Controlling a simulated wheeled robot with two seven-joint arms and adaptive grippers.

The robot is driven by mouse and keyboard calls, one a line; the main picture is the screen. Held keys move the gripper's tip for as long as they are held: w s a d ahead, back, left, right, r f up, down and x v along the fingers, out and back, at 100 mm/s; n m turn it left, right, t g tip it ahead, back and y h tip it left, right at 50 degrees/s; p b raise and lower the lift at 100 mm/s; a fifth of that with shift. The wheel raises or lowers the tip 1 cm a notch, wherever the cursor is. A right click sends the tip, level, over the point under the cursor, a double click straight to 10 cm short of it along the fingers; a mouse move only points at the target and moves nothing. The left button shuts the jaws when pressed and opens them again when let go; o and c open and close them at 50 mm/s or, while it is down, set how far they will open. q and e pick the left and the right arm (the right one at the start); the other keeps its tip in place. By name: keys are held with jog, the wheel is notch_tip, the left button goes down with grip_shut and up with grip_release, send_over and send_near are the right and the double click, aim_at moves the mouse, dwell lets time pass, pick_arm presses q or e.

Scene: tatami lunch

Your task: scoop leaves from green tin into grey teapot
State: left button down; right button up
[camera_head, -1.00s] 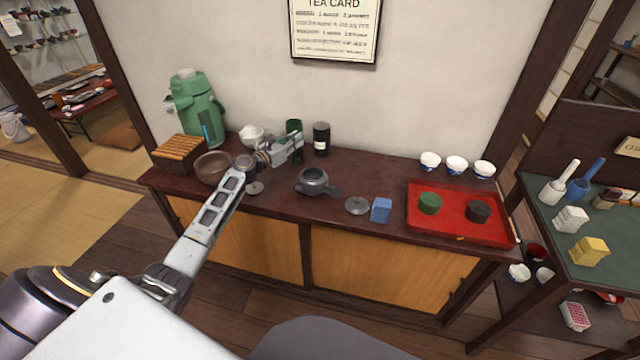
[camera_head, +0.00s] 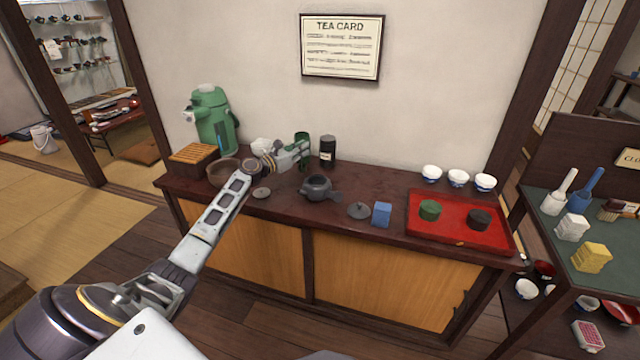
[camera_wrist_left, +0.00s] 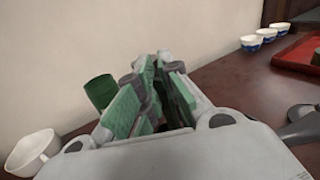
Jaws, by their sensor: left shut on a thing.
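The green tin (camera_head: 302,137) stands at the back of the counter, partly hidden behind my left gripper (camera_head: 300,152). In the left wrist view the tin (camera_wrist_left: 100,91) is just left of the fingers. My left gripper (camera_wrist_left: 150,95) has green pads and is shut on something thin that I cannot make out. No leaves are visible. The grey teapot (camera_head: 317,187) stands lidless in front and slightly right of the gripper, with its handle to the right. A grey lid (camera_head: 359,210) lies right of it. My right gripper is not in view.
A black canister (camera_head: 328,150) stands close right of the gripper. A brown bowl (camera_head: 222,171), white bowl (camera_wrist_left: 33,151) and green flask (camera_head: 213,122) are to the left. A small lid (camera_head: 262,193) lies in front. A blue box (camera_head: 382,214) and red tray (camera_head: 455,238) are right.

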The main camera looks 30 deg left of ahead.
pick_arm(q)
jog(key=s+d+m+b, duration=0.2)
jog(key=d+m, duration=0.4)
jog(key=d, duration=0.3)
jog(key=shift+s+d+r+m+b, duration=0.3)
jog(key=shift+s+r+b, duration=0.1)
jog(key=shift+b, duration=0.15)
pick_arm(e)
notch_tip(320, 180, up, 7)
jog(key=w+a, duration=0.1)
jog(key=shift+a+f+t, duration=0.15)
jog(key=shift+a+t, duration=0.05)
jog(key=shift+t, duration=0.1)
pick_arm(q)
jog(key=shift+s+d+f+m, duration=0.2)
jog(key=shift+d+m, duration=0.2)
jog(key=shift+d, duration=0.2)
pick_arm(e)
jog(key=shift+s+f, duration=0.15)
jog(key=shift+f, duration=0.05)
